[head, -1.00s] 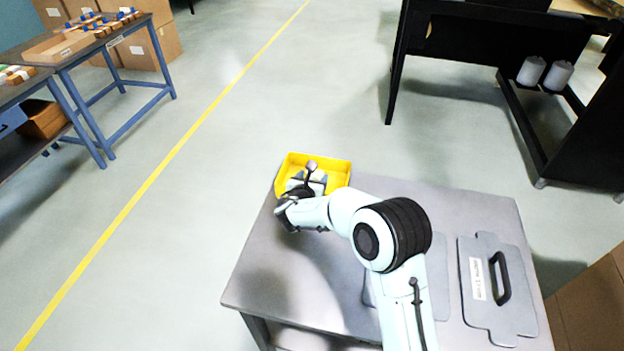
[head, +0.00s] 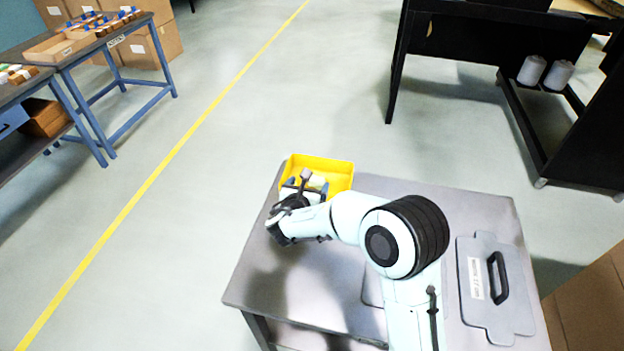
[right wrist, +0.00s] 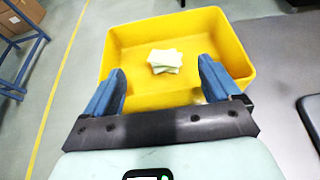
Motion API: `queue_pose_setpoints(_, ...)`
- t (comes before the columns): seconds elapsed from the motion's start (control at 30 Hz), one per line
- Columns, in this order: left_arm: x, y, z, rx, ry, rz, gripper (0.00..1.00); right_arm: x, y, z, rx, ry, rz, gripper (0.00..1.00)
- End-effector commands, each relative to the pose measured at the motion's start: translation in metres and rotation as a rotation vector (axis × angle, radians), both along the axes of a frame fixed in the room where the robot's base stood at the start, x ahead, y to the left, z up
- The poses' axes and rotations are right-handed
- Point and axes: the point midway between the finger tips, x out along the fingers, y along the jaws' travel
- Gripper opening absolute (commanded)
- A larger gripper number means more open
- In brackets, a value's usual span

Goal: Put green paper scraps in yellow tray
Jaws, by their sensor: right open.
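The yellow tray (head: 338,170) stands at the far left corner of the grey table. The right wrist view shows it from above, with its rim and inner walls (right wrist: 120,62) in clear sight. Pale green paper scraps (right wrist: 166,60) lie in a small stack on the tray's floor. My right gripper (right wrist: 160,88) is open and empty, its blue fingers apart at the near side of the tray with the scraps beyond them. In the head view my right gripper (head: 305,183) partly covers the tray. My left gripper is not in view.
The grey table (head: 270,315) has a bare left front area. A grey plate with a black handle (head: 495,285) lies at its right. A cardboard box (head: 590,305) stands beyond the right edge. A blue-legged bench (head: 110,45) is far left.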

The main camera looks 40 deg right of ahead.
Motion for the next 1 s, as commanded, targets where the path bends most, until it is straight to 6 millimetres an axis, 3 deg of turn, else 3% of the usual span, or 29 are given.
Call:
queue_pose_setpoints(0.1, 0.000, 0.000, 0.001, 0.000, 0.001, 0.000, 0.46, -0.014, 0.020, 0.011, 0.001, -0.002, 0.006, 0.90)
queue_pose_setpoints(0.33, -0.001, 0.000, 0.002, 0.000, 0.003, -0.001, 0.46, -0.031, 0.040, 0.023, 0.000, -0.004, 0.002, 0.90)
queue_pose_setpoints(1.0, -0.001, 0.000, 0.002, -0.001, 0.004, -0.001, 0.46, -0.034, 0.044, 0.025, -0.002, -0.004, 0.001, 0.90)
